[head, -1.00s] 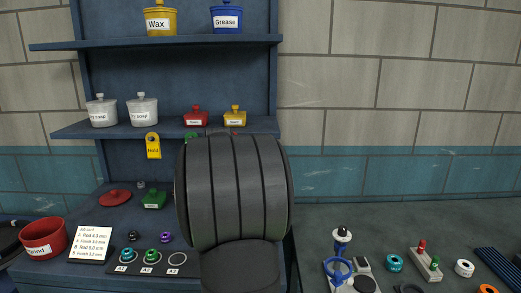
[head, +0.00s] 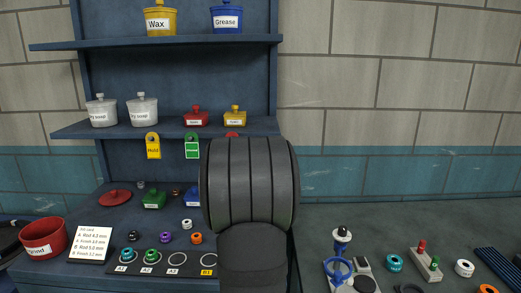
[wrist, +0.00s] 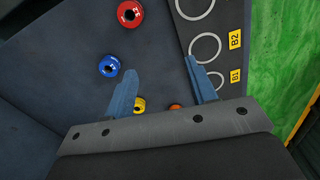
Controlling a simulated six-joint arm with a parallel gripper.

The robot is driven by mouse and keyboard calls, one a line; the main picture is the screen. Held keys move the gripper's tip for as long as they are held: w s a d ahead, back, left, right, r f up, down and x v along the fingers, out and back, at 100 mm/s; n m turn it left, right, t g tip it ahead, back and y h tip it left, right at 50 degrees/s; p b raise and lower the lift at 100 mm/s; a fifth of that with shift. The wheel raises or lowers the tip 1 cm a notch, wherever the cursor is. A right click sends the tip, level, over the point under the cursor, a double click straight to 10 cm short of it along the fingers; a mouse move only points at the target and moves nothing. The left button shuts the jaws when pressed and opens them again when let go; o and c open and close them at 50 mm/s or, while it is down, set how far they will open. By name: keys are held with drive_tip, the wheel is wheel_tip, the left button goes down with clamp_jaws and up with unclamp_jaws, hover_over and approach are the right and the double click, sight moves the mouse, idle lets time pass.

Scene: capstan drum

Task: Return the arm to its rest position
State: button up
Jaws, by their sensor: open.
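My arm's dark ribbed link (head: 250,180) stands large in the middle of the head view, in front of the shelf unit and bench. My gripper is hidden behind it there. In the wrist view my gripper (wrist: 160,66) is open, with its two blue fingers apart over the dark bench surface and nothing held. A yellow ring (wrist: 139,104) and a partly hidden orange ring (wrist: 174,106) show between the fingers, farther off.
The board with white circles (wrist: 205,47) lies by the right finger, beside a green surface (wrist: 285,50). In the head view, a red pot (head: 44,237), card (head: 91,245) and shelves (head: 160,43) stand left. Small tools and rings (head: 395,263) lie at right.

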drive_tip(key=shift+w+a+f, duration=0.3)
drive_tip(key=shift+a+f, duration=0.2)
drive_tip(key=shift+a, duration=0.25)
drive_tip(key=shift+w+a+f, duration=0.3)
drive_tip(key=shift+a+f, duration=0.15)
drive_tip(key=shift+a, duration=0.25)
